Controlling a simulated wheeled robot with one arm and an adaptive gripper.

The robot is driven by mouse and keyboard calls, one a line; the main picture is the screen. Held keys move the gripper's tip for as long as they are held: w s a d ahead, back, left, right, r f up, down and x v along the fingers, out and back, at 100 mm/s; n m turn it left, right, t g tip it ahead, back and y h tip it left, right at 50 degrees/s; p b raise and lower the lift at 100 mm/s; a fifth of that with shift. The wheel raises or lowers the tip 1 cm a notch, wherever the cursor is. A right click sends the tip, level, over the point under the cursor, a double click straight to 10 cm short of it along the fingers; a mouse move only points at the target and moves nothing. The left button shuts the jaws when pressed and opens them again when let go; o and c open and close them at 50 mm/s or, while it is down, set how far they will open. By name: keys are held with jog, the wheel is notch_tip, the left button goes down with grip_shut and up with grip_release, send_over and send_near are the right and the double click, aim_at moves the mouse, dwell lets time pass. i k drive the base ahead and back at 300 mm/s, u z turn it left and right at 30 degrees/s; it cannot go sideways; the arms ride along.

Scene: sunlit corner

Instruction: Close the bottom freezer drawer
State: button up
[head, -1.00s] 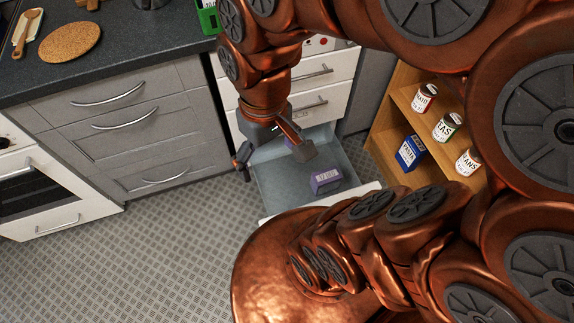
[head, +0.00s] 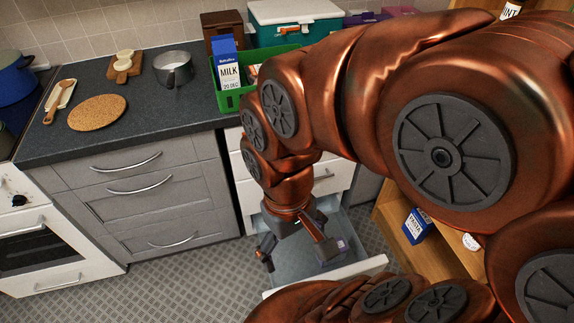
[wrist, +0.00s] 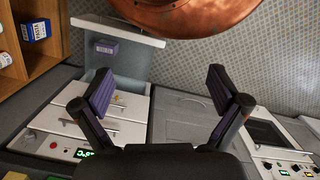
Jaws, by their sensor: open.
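The bottom freezer drawer (head: 362,268) stands pulled out from the white freezer (head: 333,178), low in the head view, with its white front nearest me. A purple box (head: 342,245) lies inside, partly hidden by my gripper. In the wrist view the open drawer (wrist: 115,29) is at upper left, with the purple box (wrist: 105,47) in it. My gripper (head: 300,256) is open and empty. In the head view it overlaps the drawer's interior; its height over the drawer is hard to tell. In the wrist view its fingers (wrist: 158,92) are spread apart.
A grey cabinet (head: 145,200) and an oven (head: 45,250) are left of the freezer. A wooden shelf (head: 392,214) with a blue pasta box (head: 417,226) stands to the right. A milk carton (head: 229,68) in a green crate stands above. Patterned floor (head: 190,275) is clear at left.

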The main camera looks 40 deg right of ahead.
aim_at(374, 264)
jog(key=u, duration=0.4)
jog(key=k, duration=1.2)
jog(key=z, duration=2.25)
jog(key=k, duration=1.05)
jog(key=u, duration=1.45)
jog(key=i, duration=0.5)
